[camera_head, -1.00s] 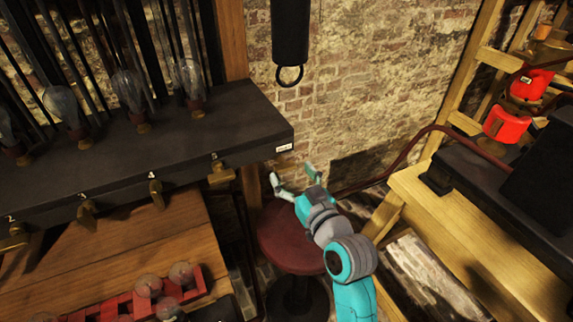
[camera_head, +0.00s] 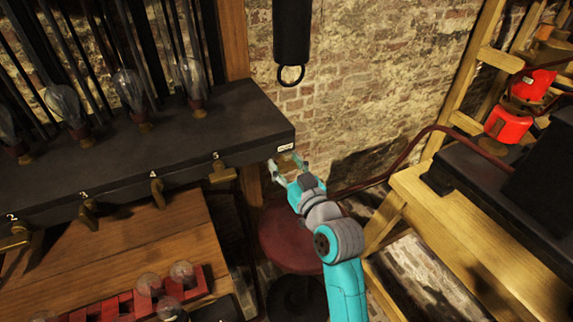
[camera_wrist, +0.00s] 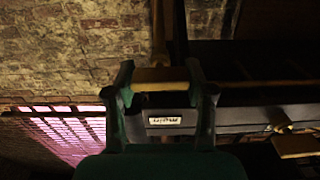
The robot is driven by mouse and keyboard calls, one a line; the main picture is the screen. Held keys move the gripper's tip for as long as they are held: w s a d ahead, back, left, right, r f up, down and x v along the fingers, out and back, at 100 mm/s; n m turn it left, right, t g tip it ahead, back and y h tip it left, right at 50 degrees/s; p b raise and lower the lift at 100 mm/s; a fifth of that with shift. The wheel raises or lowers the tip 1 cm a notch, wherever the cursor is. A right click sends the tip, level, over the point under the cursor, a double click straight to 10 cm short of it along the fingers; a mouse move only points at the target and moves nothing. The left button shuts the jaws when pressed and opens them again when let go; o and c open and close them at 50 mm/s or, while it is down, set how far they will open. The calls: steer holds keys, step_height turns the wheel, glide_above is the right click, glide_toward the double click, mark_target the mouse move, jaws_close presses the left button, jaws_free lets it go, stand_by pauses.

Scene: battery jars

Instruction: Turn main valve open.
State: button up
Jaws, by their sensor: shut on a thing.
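The main valve's brass handle (camera_wrist: 160,76) lies between my two fingers in the wrist view. In the head view a small part of the brass handle (camera_head: 289,163) shows between the fingertips. My gripper (camera_head: 286,166) is shut on it at the right end of the dark bench (camera_head: 150,130). The wrist view shows my gripper (camera_wrist: 164,80) with one finger at each end of the handle. A white label (camera_wrist: 165,120) sits on the bench front, just below the handle in that view; its text is too small to read surely. The fingers hide part of the valve.
Numbered brass valves, such as valve 5 (camera_head: 222,172), line the bench front to the left. A red stool (camera_head: 290,240) stands below my gripper. A black cylinder with a ring (camera_head: 290,73) hangs above. A wooden frame (camera_head: 440,205) stands at the right.

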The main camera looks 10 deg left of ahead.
steer(key=shift+n, duration=0.3)
steer(key=n, duration=0.3)
steer(key=shift+a, duration=0.1)
steer(key=shift+s+f+n, duration=0.1)
steer(key=shift+n, duration=1.8)
steer(key=o, duration=1.2)
steer(key=shift+c, duration=0.2)
steer(key=v, duration=1.2)
